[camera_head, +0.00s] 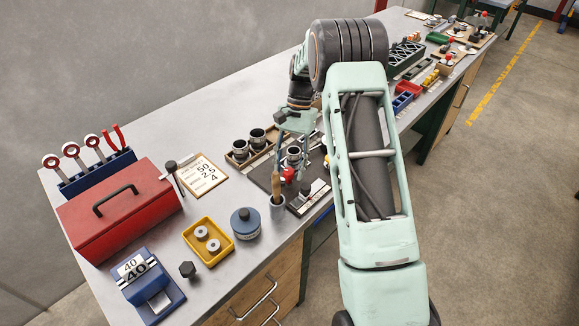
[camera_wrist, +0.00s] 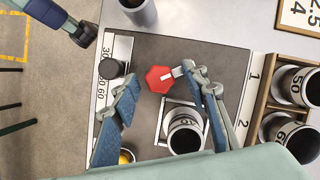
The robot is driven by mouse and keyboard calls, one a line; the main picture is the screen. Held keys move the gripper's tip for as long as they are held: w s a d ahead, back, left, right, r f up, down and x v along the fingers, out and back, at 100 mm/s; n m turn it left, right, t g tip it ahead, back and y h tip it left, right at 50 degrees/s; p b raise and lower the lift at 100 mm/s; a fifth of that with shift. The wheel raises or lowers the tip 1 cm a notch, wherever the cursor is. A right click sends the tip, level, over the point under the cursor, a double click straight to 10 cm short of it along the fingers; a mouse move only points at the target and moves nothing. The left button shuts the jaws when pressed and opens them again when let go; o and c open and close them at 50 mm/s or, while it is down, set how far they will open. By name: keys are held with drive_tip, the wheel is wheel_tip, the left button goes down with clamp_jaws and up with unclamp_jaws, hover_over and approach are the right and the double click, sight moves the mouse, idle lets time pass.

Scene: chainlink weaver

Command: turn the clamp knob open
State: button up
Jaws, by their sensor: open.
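The clamp knob (camera_wrist: 159,79) is a red hexagon with a white mark, above the grey mat (camera_wrist: 215,62). In the head view the red knob (camera_head: 288,175) shows near the front of the mat. My gripper (camera_wrist: 160,76) is open, with one blue-padded finger to the left of the knob and the other close by its right side. I cannot tell whether that finger touches it. A metal cylinder marked 40 (camera_wrist: 182,136) sits in a pale frame behind the knob, between the fingers. In the head view my gripper (camera_head: 293,150) points down over this spot.
A white scale with a black knob (camera_wrist: 112,68) lies left of the fingers. A grey cup (camera_wrist: 140,12) with a wooden-handled tool (camera_head: 276,185) stands near. A wooden rack (camera_wrist: 262,105) holds marked cylinders. A red toolbox (camera_head: 118,205) and yellow tray (camera_head: 226,252) stand farther left.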

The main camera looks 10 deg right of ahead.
drive_tip(key=v, duration=1.2)
drive_tip(key=shift+w, duration=0.15)
